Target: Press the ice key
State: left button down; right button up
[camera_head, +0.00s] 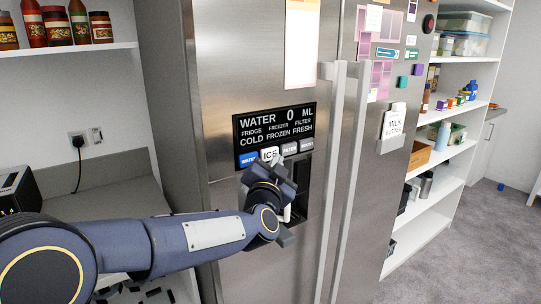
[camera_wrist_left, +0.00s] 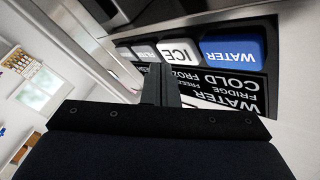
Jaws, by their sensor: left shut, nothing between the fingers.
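The white ICE key (camera_head: 269,154) is in the key row under the black display on the fridge door, between the blue WATER key (camera_head: 248,159) and the FILTER key (camera_head: 290,148). My left gripper (camera_head: 275,169) is shut and empty, just below the ICE key in the head view. In the left wrist view, the picture is upside down and the ICE key (camera_wrist_left: 178,52) shows beside the shut fingertips (camera_wrist_left: 160,68), near the blue WATER key (camera_wrist_left: 232,50). I cannot tell whether the fingertips touch the key. My right gripper is not in view.
The black display (camera_head: 275,123) sits above the keys, and the dark dispenser recess is partly hidden behind my left gripper. Two long vertical door handles (camera_head: 329,170) stand out right of the panel. Open shelves (camera_head: 437,152) with goods are at the right.

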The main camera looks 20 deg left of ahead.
pick_arm(q)
jog(key=shift+w+a, duration=0.1)
dwell(0.4)
jog(key=shift+w+a, duration=0.2)
jog(key=shift+a, duration=0.05)
jog(key=shift+w+a, duration=0.25)
jog(key=shift+a, duration=0.1)
dwell(0.7)
dwell(0.4)
jog(key=shift+s+d+p, duration=0.3)
jog(key=shift+s+d, duration=0.25)
jog(key=shift+d, duration=0.15)
jog(key=s+d+p, duration=0.1)
jog(key=d, duration=0.1)
jog(key=s+d, duration=0.2)
jog(key=shift+p, duration=0.4)
